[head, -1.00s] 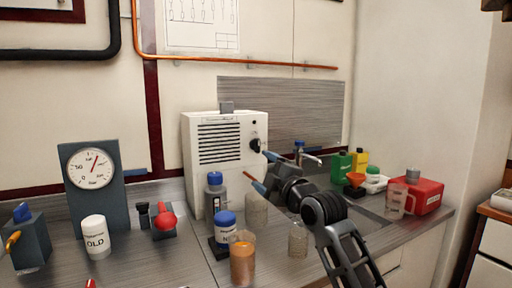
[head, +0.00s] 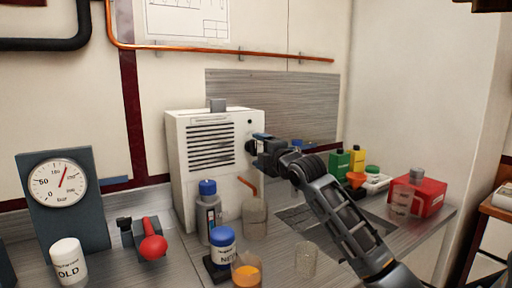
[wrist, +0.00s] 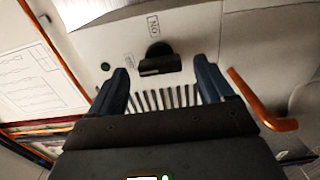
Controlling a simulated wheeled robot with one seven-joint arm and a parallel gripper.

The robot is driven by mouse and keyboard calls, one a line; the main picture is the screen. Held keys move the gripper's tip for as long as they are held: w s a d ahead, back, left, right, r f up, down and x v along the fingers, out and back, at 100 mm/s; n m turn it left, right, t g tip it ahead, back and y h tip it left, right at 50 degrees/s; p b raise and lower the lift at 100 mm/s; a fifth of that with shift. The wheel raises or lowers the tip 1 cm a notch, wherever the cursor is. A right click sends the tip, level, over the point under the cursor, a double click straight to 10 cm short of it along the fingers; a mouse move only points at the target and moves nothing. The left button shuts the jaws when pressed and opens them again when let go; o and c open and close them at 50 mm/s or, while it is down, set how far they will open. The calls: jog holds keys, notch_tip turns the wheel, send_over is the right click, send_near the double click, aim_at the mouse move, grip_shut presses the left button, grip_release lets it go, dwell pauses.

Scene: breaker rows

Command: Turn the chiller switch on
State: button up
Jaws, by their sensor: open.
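The chiller is a white box (head: 190,180) with a slatted vent, standing on the bench against the wall. Its switch is a black rotary knob (head: 250,147) on the upper right of its front; the knob also shows in the wrist view (wrist: 159,60). There an "ON" label (wrist: 153,22) and another small label (wrist: 129,62), hard to read, sit around the knob. My gripper (head: 262,141) is open at the knob. In the wrist view its two blue-grey fingers (wrist: 162,68) lie on either side of the knob; contact cannot be told.
A small dark green lamp (wrist: 105,66) sits on the chiller face. An orange bent tube (wrist: 262,105) is close by my right finger. Below are a blue-capped bottle (head: 209,212), a beaker (head: 255,220) and a blue-lidded jar (head: 222,246). A red container (head: 425,195) stands at right.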

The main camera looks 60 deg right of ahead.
jog(key=shift+x, duration=1)
jog(key=shift+f, duration=0.1)
jog(key=c, duration=1)
